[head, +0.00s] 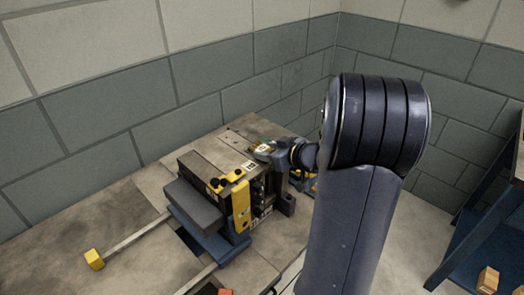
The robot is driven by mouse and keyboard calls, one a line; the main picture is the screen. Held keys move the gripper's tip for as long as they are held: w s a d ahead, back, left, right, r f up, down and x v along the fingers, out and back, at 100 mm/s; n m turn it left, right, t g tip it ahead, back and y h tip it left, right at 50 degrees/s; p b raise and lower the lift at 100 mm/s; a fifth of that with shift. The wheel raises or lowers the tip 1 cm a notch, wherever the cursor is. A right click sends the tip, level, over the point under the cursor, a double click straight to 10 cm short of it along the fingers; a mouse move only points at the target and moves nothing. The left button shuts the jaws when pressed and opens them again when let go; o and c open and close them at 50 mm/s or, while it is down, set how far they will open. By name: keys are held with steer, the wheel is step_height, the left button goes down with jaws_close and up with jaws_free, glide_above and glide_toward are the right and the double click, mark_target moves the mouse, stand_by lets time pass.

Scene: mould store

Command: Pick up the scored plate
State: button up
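No plate with clear score marks can be made out in the head view. A thick grey slab (194,205) sits low at the front of a dark block-like assembly with yellow clamps (241,205); I cannot tell whether it is the scored plate.
An orange piece (225,292) shows at the bottom edge. A blue shelf (482,220) with wooden blocks (488,280) stands at right. Block walls close off the back. My arm hides much of the middle right.

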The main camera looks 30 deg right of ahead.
steer(key=c, duration=0.7)
steer(key=shift+r, duration=0.1)
